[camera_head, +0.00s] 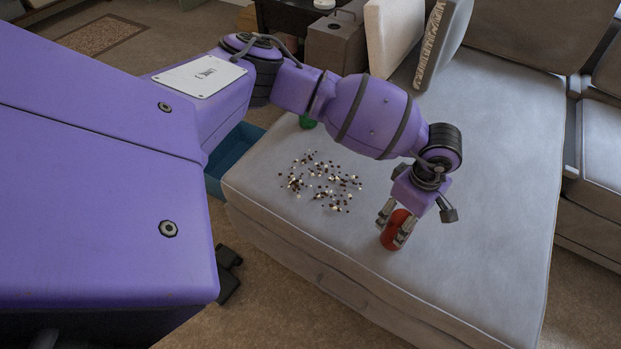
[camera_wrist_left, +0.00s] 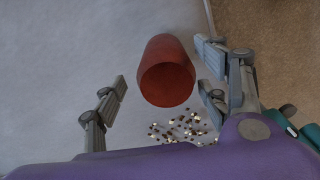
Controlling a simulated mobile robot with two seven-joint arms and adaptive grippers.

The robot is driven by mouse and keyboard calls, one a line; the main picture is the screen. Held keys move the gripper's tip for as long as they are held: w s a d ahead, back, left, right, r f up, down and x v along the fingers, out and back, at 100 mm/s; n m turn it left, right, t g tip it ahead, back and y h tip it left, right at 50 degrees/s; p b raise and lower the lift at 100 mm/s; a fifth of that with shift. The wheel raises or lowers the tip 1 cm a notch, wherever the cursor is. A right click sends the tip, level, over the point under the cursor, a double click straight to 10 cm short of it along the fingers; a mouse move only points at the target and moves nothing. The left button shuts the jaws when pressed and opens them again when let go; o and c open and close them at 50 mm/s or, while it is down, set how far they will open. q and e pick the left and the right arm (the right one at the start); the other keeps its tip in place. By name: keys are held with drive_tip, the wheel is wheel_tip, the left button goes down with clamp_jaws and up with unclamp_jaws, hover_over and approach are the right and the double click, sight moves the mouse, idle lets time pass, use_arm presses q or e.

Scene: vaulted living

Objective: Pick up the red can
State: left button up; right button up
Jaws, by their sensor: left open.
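The red can (camera_head: 393,231) stands on the grey sofa seat near its front edge, in the head view. My left gripper (camera_head: 400,222) is open above and around the can, with fingers on either side of it. In the left wrist view the can (camera_wrist_left: 167,72) shows its round end between the open fingers (camera_wrist_left: 165,95). There is a gap between the can and the left finger; the right fingers are closer to it, and I cannot tell whether they touch. My right gripper is not in view.
Small dark and white bits (camera_head: 320,182) lie scattered on the seat left of the can. A green object (camera_head: 307,121) is partly hidden behind my left arm. A blue bin (camera_head: 232,160) stands beside the sofa. Cushions (camera_head: 440,40) lean at the back. The seat right of the can is clear.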

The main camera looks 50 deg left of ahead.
use_arm(q)
drive_tip(key=shift+s+d+f, duration=0.15)
drive_tip(key=shift+f, duration=0.8)
drive_tip(key=f+b, duration=0.1)
drive_tip(key=f, duration=0.3)
drive_tip(key=shift+s+a+f+b, duration=0.15)
drive_tip(key=shift+a+f+b, duration=0.05)
drive_tip(key=shift+f+b, duration=0.15)
drive_tip(key=shift+f, duration=0.15)
drive_tip(key=c, duration=0.9)
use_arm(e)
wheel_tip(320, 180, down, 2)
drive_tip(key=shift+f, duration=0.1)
